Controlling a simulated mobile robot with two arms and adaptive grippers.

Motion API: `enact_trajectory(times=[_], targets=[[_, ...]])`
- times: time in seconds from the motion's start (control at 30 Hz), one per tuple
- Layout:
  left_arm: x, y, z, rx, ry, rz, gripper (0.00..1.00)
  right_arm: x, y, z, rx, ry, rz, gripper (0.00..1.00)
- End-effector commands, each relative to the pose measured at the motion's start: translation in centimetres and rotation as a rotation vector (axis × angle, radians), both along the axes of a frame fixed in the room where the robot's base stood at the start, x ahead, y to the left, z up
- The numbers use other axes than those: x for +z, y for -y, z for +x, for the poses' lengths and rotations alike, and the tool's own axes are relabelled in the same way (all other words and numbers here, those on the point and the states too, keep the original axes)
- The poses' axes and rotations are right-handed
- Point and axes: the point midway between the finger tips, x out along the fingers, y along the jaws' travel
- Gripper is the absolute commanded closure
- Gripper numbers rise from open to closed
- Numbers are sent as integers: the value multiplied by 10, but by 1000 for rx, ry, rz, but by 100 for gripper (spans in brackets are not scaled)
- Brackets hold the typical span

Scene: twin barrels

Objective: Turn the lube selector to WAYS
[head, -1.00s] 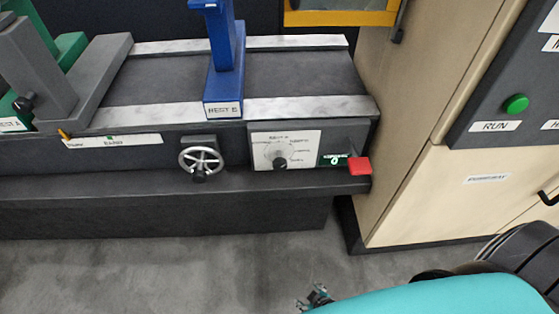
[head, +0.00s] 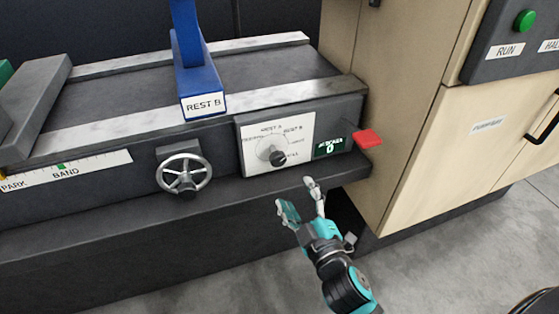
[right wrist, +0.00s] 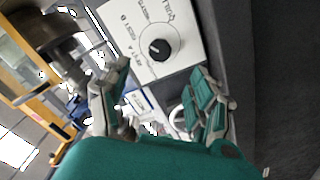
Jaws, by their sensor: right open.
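The lube selector is a dial with a black knob (head: 278,158) on a white plate (head: 250,165) on the machine's front face. REST A and REST B are readable above the dial; the other labels are too small to read surely, and I cannot tell where it points. In the right wrist view the black knob (right wrist: 159,50) stands ahead, beyond the fingertips, with QUILL readable on the plate. My right gripper (head: 297,196) is open and empty, below and in front of the plate, apart from the knob. My left gripper is not in view.
A spoked handwheel (head: 184,174) sits left of the plate. A green counter (head: 329,146) and a red tab (head: 368,138) are just right of it. A dark ledge (head: 230,200) runs below. A blue REST B post (head: 201,85) stands above; a beige cabinet (head: 412,145) stands right.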

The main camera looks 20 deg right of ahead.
Motion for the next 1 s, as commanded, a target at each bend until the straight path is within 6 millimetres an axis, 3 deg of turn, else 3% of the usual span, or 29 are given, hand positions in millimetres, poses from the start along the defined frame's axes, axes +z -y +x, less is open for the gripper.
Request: enact_trajectory(times=[0.3, 0.5, 0.7, 1.0], targets=[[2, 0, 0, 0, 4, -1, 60, 1, -2, 72, 0, 3, -3, 37], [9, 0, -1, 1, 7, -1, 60, 0, -3, 106, 0, 0, -1, 37], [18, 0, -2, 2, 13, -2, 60, -1, -4, 123, 0, -1, 0, 37], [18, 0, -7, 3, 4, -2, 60, -1, -4, 125, 0, -3, 1, 37]])
